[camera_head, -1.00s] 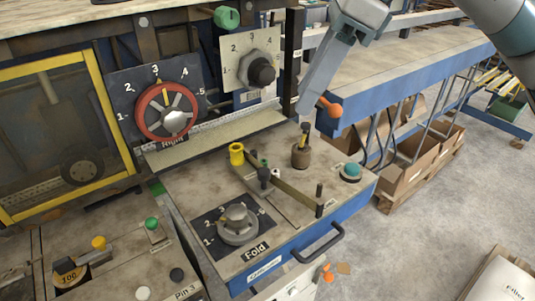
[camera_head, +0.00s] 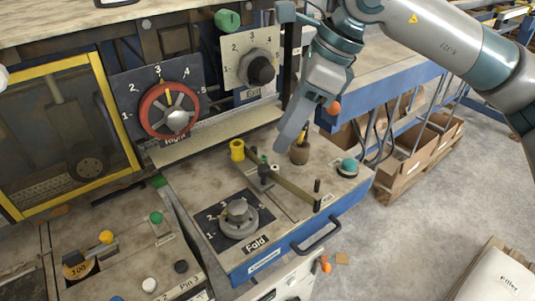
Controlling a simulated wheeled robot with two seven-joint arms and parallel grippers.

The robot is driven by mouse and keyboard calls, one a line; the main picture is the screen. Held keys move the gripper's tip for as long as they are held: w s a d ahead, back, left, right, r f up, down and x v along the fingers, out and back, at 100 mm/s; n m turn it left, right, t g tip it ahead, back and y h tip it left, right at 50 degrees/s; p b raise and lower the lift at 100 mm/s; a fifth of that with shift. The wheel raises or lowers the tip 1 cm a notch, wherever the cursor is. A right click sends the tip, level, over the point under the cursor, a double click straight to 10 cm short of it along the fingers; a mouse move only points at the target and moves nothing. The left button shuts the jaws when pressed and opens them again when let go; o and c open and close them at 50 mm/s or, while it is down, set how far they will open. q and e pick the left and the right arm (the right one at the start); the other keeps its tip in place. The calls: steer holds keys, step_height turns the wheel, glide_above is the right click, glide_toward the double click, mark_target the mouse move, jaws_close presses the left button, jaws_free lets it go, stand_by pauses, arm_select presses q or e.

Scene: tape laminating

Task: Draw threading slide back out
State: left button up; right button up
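The threading slide is not labelled in view. A brass-coloured flat bar (camera_head: 295,190) lies across the blue-edged table top (camera_head: 195,178), with small dark and green knobs (camera_head: 264,170) at its left end and a dark upright pin (camera_head: 317,186) at its right end. A yellow ring (camera_head: 237,149) stands at the bar's far left. My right gripper (camera_head: 284,146) hangs above the table, pointing down, left of the brown pot with a dark-handled tool (camera_head: 300,148). Its fingers look close together, but whether they are shut is unclear. My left gripper is not in view.
A Fold dial (camera_head: 238,215) sits at the table's front left, and a teal button (camera_head: 348,167) at its right. A red-rimmed Right dial (camera_head: 170,112) and an Exit dial (camera_head: 260,68) stand behind.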

mark_target(265, 167)
steer(key=p+x, duration=0.2)
steer(key=x, duration=0.7)
steer(key=shift+p, duration=0.4)
steer(key=shift+c, duration=0.7)
jaws_close()
